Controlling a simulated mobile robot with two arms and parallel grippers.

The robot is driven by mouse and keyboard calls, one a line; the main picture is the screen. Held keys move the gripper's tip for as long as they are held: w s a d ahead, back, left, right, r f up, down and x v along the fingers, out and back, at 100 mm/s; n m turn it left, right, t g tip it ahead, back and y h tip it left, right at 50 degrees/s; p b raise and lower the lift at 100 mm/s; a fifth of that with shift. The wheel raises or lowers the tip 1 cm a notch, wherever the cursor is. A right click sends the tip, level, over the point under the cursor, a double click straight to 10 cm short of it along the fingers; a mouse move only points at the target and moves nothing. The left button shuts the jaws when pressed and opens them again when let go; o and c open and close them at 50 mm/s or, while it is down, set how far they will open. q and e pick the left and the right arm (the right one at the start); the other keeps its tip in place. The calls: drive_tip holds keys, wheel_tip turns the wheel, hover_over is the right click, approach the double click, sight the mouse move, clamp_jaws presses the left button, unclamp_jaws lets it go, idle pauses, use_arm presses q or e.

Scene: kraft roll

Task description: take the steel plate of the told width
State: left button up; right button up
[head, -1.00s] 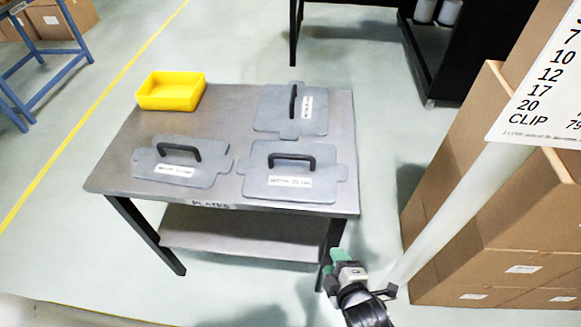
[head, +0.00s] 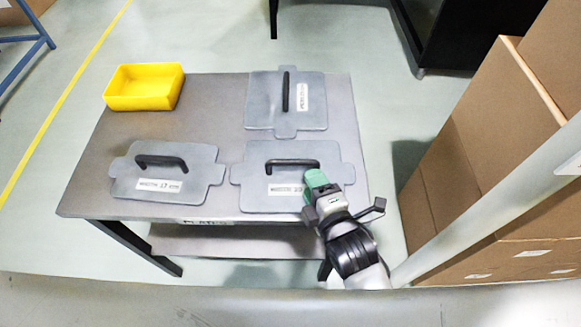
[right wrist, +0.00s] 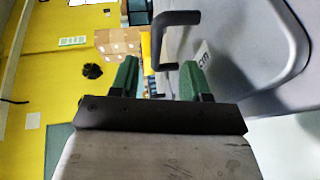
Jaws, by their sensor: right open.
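Three grey steel plates with black handles and white labels lie on a metal table (head: 95,180). The front left plate (head: 205,180) has a label (head: 158,185) that seems to read 17. The front right plate (head: 250,196) has a label (head: 286,190) partly too small to read. The back plate (head: 262,100) has its label turned sideways and unreadable. My right gripper (head: 318,182) is over the right part of the front right plate, near its handle. In the right wrist view its green fingers (right wrist: 157,80) are apart, with a black handle (right wrist: 178,20) just beyond them. My left gripper is out of view.
A yellow bin (head: 145,88) stands at the table's back left corner. Stacked cardboard boxes (head: 500,130) and a pale post (head: 490,215) stand to the right of the table. The table's left middle is bare.

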sight(298, 164)
drive_tip(key=x, duration=0.2)
drive_tip(key=shift+w+a, duration=0.2)
drive_tip(key=shift+w, duration=0.15)
drive_tip(key=x, duration=0.4)
drive_tip(key=shift+a+r, duration=0.2)
drive_tip(key=shift+a, duration=0.25)
drive_tip(key=shift+w+a+f, duration=0.15)
drive_tip(key=shift+w, duration=0.25)
clamp_jaws()
idle(0.3)
